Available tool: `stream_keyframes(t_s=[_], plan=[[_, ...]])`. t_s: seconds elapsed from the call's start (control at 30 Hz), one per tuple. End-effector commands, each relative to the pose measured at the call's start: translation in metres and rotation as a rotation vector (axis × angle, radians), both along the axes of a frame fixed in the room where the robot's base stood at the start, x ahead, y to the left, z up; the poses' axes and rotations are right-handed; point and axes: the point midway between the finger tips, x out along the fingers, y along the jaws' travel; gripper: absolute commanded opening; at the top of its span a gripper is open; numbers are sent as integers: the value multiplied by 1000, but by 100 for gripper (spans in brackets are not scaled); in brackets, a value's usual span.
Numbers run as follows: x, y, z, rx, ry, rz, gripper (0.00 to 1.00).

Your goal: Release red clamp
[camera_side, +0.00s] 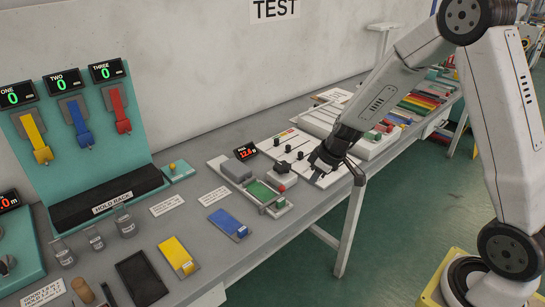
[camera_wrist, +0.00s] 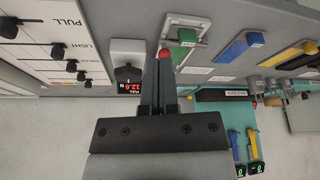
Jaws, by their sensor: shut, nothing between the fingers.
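A red hanging piece (camera_side: 119,110) is on the teal board under the display marked THREE, at the left of the side view. It is the clearest red clamp-like part, but I cannot tell for certain that it is the clamp. A small red knob (camera_side: 281,188) sits by the green-topped fixture on the bench. The knob also shows just past my fingertips in the wrist view (camera_wrist: 166,54). My gripper (camera_side: 318,172) is shut and empty, low over the bench to the right of that knob. I cannot tell whether it touches anything.
Yellow (camera_side: 37,138) and blue (camera_side: 78,124) pieces hang beside the red one. A display reading 12.6 (camera_side: 245,151) stands behind the fixture. A blue pad (camera_side: 228,224) and a yellow pad (camera_side: 178,256) lie near the bench's front edge. A slider panel (camera_wrist: 62,50) is left in the wrist view.

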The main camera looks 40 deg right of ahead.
Motion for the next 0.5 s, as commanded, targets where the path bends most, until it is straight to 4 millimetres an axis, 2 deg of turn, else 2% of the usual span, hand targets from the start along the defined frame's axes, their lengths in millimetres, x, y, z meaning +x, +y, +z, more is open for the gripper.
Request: stream_keyframes(t_s=[0.5], plan=[[19,6,-51,0,1,0,0]])
